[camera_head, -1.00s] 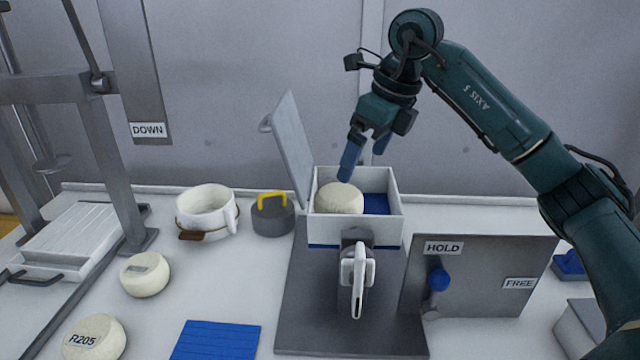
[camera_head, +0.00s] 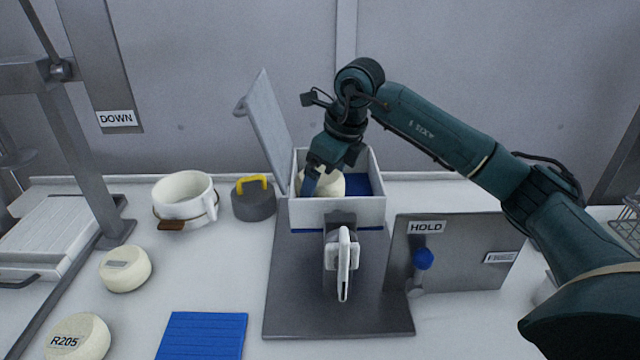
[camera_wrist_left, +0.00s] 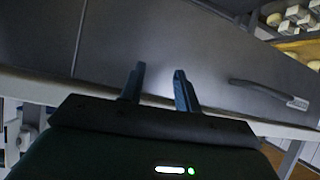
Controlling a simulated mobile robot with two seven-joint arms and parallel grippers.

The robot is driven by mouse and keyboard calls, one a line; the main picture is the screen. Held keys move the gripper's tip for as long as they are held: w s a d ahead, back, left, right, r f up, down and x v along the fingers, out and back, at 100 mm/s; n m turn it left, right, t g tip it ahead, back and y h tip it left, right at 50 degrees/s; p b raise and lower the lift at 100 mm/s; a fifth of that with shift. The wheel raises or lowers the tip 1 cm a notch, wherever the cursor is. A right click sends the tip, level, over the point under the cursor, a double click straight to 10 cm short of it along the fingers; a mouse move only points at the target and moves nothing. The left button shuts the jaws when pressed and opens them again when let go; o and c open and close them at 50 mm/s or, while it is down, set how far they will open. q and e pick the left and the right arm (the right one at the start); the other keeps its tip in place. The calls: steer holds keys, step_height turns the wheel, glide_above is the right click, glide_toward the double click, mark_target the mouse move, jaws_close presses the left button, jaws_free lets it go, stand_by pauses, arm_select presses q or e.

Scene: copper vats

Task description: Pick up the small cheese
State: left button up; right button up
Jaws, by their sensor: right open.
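A pale round cheese (camera_head: 331,183) sits in the left part of an open white box (camera_head: 336,213). My right gripper (camera_head: 324,179) reaches down into the box, open, with one blue finger at the cheese's left side. The other finger is mostly hidden; I cannot tell whether either touches the cheese. Two other pale cheeses lie on the table at left: one with a small grey label (camera_head: 125,269) and one marked R205 (camera_head: 78,338). My left gripper (camera_wrist_left: 158,76) is open and empty in the left wrist view, before a grey panel with a handle.
The box's lid (camera_head: 264,128) stands raised at its left. A grey weight with a yellow handle (camera_head: 254,199) and a white pot (camera_head: 185,199) stand further left. A HOLD panel (camera_head: 455,253) with a blue knob is at right. A blue mat (camera_head: 202,335) lies in front.

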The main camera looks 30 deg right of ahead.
steer(key=shift+x, duration=0.95)
steer(key=shift+f, duration=0.1)
steer(key=c, duration=1.1)
steer(key=shift+c, duration=0.2)
